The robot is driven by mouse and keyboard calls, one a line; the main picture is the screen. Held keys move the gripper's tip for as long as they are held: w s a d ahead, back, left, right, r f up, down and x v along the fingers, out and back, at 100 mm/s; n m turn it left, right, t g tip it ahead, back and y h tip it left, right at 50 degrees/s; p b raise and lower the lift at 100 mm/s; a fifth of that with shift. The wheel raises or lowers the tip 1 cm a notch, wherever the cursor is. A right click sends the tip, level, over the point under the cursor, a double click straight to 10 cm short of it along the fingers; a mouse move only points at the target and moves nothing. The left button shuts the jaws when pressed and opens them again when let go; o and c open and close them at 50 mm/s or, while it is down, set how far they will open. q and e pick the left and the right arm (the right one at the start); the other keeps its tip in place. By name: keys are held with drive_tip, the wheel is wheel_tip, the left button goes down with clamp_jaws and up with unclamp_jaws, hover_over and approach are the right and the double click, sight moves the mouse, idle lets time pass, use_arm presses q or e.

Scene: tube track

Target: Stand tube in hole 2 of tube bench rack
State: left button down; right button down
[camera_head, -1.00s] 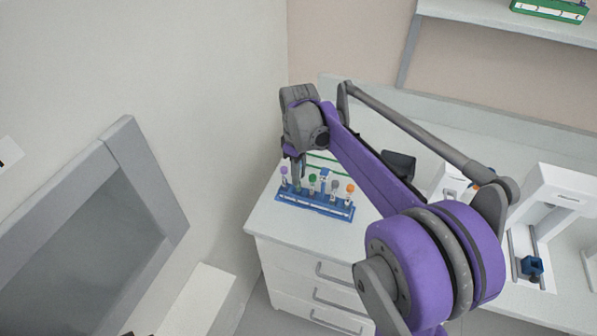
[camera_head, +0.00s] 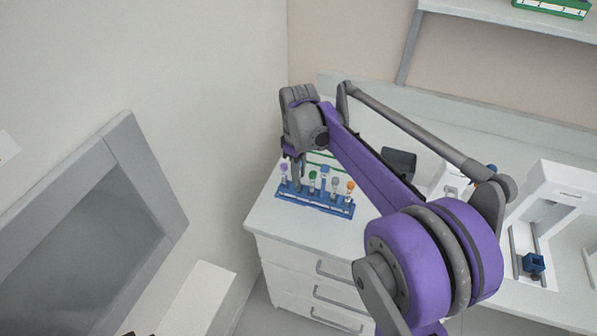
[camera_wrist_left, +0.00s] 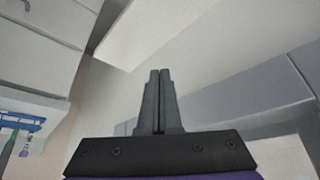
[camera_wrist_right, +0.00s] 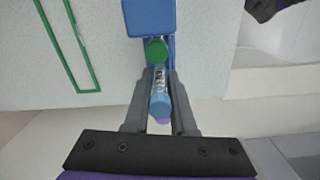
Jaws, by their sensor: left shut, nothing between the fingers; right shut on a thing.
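The blue bench rack (camera_head: 330,208) stands on the white counter in the head view, holding capped tubes. The caps I see are purple (camera_head: 284,167), green (camera_head: 312,175), grey (camera_head: 335,182) and orange (camera_head: 350,186). My right gripper (camera_head: 301,176) points down at the rack between the purple and green caps. In the right wrist view its fingers are shut on a tube with a light blue cap (camera_wrist_right: 160,106), between the green cap (camera_wrist_right: 157,50) and the partly hidden purple cap. The held tube's lower end is hidden. My left gripper (camera_wrist_left: 160,73) is shut and empty, away from the rack.
A green frame-like outline (camera_wrist_right: 70,45) lies on the counter beside the rack. White lab devices (camera_head: 555,200) stand to the right. A grey-framed panel (camera_head: 150,160) stands at the left. A wall rises close behind the rack's left end.

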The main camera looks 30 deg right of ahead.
drive_tip(key=shift+f, duration=0.2)
drive_tip(key=shift+f+b, duration=0.3)
drive_tip(key=shift+f, duration=0.05)
drive_tip(key=shift+f, duration=0.1)
drive_tip(key=c, duration=0.7)
unclamp_jaws()
wheel_tip(320, 180, up, 11)
drive_tip(key=shift+f+p, duration=0.1)
drive_tip(key=shift+p, duration=0.2)
